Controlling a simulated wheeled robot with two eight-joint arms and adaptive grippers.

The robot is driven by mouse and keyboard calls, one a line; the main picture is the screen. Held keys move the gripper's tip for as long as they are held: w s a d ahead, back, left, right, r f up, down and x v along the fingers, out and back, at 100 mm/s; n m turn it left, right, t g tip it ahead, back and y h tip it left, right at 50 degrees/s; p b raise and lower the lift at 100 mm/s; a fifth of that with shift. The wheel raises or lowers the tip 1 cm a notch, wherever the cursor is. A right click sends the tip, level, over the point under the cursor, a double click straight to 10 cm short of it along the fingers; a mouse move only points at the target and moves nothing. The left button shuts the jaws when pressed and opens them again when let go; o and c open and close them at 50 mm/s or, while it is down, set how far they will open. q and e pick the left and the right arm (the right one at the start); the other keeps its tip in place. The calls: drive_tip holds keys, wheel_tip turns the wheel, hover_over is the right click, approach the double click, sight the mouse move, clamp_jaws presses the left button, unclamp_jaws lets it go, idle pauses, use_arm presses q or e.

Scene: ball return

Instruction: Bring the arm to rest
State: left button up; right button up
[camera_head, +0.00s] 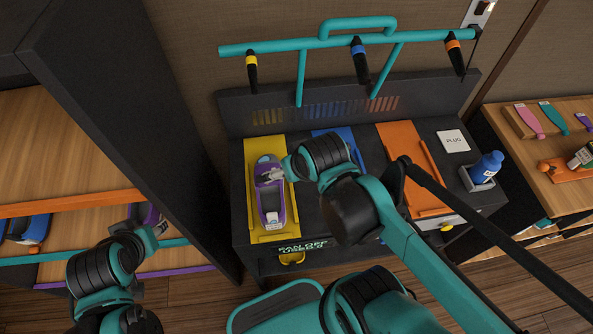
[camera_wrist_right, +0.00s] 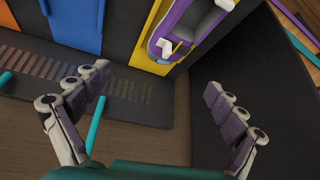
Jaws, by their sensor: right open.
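My right arm reaches in from the lower right in the head view. Its gripper (camera_head: 276,174) is mostly hidden behind its own wrist, close to a purple and grey shoe-like object (camera_head: 271,211) on a yellow strip (camera_head: 252,150). In the right wrist view the right gripper (camera_wrist_right: 160,92) is open, fingers wide apart with nothing between them. The purple object (camera_wrist_right: 185,28) lies beyond the fingertips, apart from them. My left gripper (camera_head: 150,238) is at the lower left, partly hidden by its wrist; its jaws are too small to read.
The dark bench also has blue (camera_head: 333,138) and orange (camera_head: 410,165) strips. A teal rail (camera_head: 340,43) with hanging tools stands behind it. A blue bottle (camera_head: 487,167) sits at the right end. A dark cabinet wall (camera_head: 130,110) stands left; a wooden shelf (camera_head: 560,180) stands right.

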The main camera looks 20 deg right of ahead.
drive_tip(key=shift+s+d+r+n+t, duration=0.1)
drive_tip(key=shift+s+d+n+t, duration=0.05)
drive_tip(key=shift+s+t, duration=0.2)
drive_tip(key=shift+s+d+r+n+t, duration=0.15)
drive_tip(key=shift+s+t, duration=0.1)
drive_tip(key=shift+s, duration=0.2)
idle(0.9)
